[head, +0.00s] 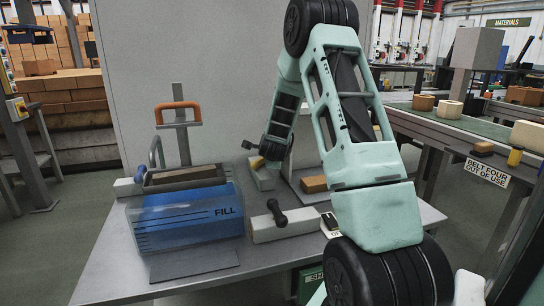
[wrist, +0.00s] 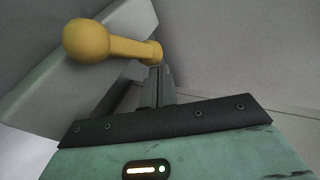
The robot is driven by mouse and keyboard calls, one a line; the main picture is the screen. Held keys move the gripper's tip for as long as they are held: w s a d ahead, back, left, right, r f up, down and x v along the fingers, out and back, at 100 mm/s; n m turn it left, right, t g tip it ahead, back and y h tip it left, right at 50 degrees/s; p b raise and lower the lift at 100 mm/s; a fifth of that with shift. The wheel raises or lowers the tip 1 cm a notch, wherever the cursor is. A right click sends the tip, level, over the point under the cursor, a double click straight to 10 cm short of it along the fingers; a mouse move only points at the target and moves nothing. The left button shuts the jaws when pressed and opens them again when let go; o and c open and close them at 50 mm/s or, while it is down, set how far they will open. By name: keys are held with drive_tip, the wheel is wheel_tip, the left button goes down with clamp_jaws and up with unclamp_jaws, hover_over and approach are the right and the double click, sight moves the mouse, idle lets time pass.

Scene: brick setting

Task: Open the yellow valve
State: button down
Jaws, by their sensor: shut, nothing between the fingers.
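The yellow valve shows in the wrist view as a yellow lever (wrist: 120,46) with a round knob at its left end, mounted on a grey block (wrist: 65,85). In the head view only a small yellow part (head: 257,162) shows beside my gripper, on a pale block behind the blue tank. My gripper (wrist: 159,72) is shut and empty, its narrow fingertips close to the lever's right end, away from the knob. I cannot tell whether they touch. The gripper also shows in the head view (head: 264,156), partly hiding the valve.
A black-handled valve (head: 277,212) sits on a nearer pale block. A blue tank marked FILL (head: 190,218) with an orange-handled frame (head: 178,115) stands left. A brown brick (head: 314,184) lies right of my gripper. A grey panel (head: 225,70) rises behind the metal table (head: 100,272).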

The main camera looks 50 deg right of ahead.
drive_tip(key=shift+a, duration=0.1)
drive_tip(key=v, duration=1.7)
drive_tip(key=shift+r+p, duration=0.25)
drive_tip(key=shift+p, duration=0.15)
